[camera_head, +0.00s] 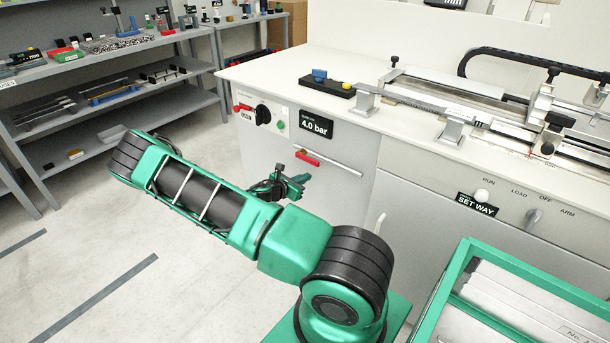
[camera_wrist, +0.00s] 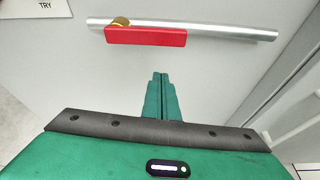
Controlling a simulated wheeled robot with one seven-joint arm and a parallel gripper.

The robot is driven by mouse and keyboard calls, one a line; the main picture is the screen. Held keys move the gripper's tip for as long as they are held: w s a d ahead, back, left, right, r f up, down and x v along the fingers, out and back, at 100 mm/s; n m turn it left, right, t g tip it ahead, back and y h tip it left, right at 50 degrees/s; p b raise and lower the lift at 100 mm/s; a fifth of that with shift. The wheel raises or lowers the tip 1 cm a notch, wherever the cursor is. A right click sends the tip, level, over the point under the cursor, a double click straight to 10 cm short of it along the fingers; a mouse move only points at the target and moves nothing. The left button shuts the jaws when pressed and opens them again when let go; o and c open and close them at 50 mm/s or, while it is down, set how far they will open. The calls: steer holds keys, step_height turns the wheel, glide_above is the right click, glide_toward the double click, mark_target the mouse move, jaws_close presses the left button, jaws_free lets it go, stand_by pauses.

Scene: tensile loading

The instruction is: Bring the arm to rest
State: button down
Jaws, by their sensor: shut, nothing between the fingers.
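My arm is bent, with its green and black links across the middle of the head view. My gripper (camera_head: 299,183) shows partly behind the forearm, in front of the light grey cabinet front. In the wrist view my gripper (camera_wrist: 160,78) has its two green fingers together, with nothing between them.
The white bench (camera_head: 285,68) carries a loading machine (camera_head: 480,100) with metal clamps. A green-framed cart (camera_head: 455,285) stands at the lower right, close to my arm base. Grey shelves (camera_head: 110,85) with parts stand at the left. The floor (camera_head: 90,230) at left is clear.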

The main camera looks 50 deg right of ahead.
steer(key=v, duration=0.8)
steer(key=shift+w, duration=0.15)
steer(key=shift+r, duration=0.1)
steer(key=s+a+r+m+y, duration=0.7)
steer(key=s+a+r+m, duration=0.4)
steer(key=s+r+m, duration=0.1)
steer(key=s+a+r+m+g+y, duration=0.1)
steer(key=s+a+r+m+y, duration=0.6)
steer(key=s+a+r+m, duration=0.4)
steer(key=shift+s+a+r+m, duration=0.4)
steer(key=shift+s+r, duration=1.45)
steer(key=shift+r, duration=0.5)
